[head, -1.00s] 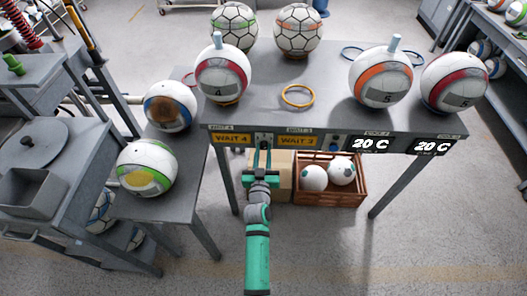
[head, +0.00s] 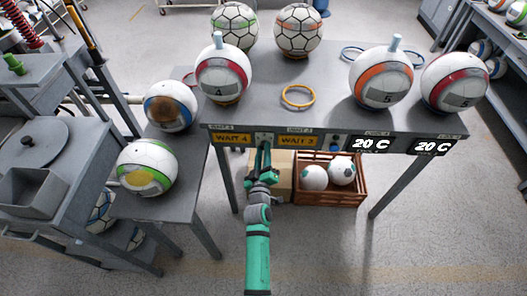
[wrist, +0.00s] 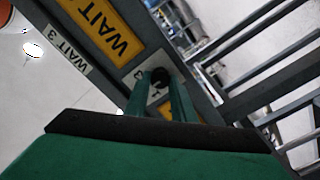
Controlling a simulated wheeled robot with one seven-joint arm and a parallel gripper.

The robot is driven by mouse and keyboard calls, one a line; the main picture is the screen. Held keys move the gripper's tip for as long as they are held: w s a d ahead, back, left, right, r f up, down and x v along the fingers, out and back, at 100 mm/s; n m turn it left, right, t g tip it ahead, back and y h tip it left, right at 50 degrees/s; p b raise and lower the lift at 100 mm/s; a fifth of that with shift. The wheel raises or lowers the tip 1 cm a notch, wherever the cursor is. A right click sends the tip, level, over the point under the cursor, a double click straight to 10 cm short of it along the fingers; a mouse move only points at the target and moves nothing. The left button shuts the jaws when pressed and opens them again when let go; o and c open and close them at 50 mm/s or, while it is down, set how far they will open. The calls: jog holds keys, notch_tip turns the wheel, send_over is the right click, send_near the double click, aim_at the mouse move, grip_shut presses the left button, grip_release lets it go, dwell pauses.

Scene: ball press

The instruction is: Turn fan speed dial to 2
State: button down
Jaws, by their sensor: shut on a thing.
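The fan speed dial (wrist: 160,75) is a small dark round knob on a light plate (wrist: 137,75) with a 3 and a 1 legible. The rest of the plate's marks are hidden or too small to read, and I cannot tell the dial's setting. My gripper (wrist: 157,86) is shut on the dial, with a green finger on either side. In the head view my gripper (head: 264,150) reaches up to the table's front edge, between the yellow WAIT 4 (head: 231,139) and WAIT 3 (head: 298,141) displays. It covers most of the dial there.
A blue knob (head: 334,147) and two black 20 C displays (head: 370,144) sit further right on the front edge. Below are a cardboard box (head: 285,165) and a brown crate (head: 331,200) with balls. Balls and a yellow ring (head: 298,96) are on the tabletop.

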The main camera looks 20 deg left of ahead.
dwell(0.5)
jog(key=c, duration=1.5)
grip_release()
jog(key=v, duration=1.1)
jog(key=s+d+f+m+h, duration=0.1)
jog(key=s+d+f+m, duration=0.2)
jog(key=s+d, duration=0.5)
jog(key=s+d+r+m+h, duration=0.1)
jog(key=s+d+r+m, duration=0.1)
jog(key=s, duration=0.7)
jog(key=s+d+r+m+g+h, duration=0.1)
jog(key=s+d+r+m, duration=0.2)
jog(key=s, duration=0.5)
jog(key=s+d+r+m+g+h, duration=0.1)
jog(key=s+d+r+m, duration=0.2)
jog(key=s, duration=0.6)
jog(key=shift+s+d+r+m+h, duration=0.25)
jog(key=shift+s+d+m+h, duration=0.05)
jog(key=shift+d+m+h, duration=0.15)
